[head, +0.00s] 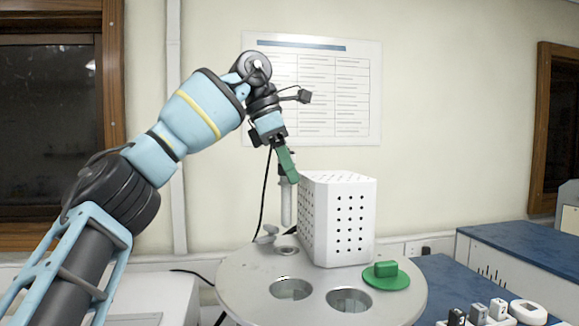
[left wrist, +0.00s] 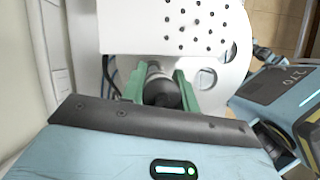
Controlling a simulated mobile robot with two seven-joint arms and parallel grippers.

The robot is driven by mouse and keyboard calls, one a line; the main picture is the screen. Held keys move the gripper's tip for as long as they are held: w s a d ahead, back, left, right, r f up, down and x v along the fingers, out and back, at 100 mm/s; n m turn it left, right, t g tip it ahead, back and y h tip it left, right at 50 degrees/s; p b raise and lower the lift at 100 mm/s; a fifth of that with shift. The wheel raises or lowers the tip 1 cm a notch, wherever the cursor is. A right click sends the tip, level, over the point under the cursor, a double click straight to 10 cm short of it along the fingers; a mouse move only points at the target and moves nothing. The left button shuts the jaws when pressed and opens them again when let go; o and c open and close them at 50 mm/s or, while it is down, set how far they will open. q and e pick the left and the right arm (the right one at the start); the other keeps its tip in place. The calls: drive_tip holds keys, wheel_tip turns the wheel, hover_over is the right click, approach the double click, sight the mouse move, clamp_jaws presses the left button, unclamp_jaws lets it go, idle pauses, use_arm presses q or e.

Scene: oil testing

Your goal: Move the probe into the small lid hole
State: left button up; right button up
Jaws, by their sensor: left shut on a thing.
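My left gripper (head: 288,168) has green fingers shut on the grey probe (head: 287,205). The probe hangs upright below the fingers, to the left of a white perforated box. Its lower end is a little above the small lid hole (head: 286,250), apart from it in the head view. The round grey lid (head: 245,292) lies flat. In the left wrist view, the dark top of the probe (left wrist: 160,88) sits between the green fingers and hides its lower end; the small hole cannot be made out there. My right gripper is in neither view.
The white perforated box (head: 338,218) stands on the lid close to the right of the probe. Two larger holes (head: 291,289) (head: 349,300) open at the front. A green plug (head: 386,275) sits at the lid's right. A small grey knob (head: 266,235) is left of the small hole.

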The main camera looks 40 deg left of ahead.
sight(290, 187)
use_arm(q)
drive_tip(key=shift+w, duration=0.1)
drive_tip(key=shift+f, duration=1.85)
drive_tip(key=shift+f, duration=0.1)
idle(0.9)
drive_tip(key=shift+f, duration=1.35)
drive_tip(key=shift+f, duration=2.05)
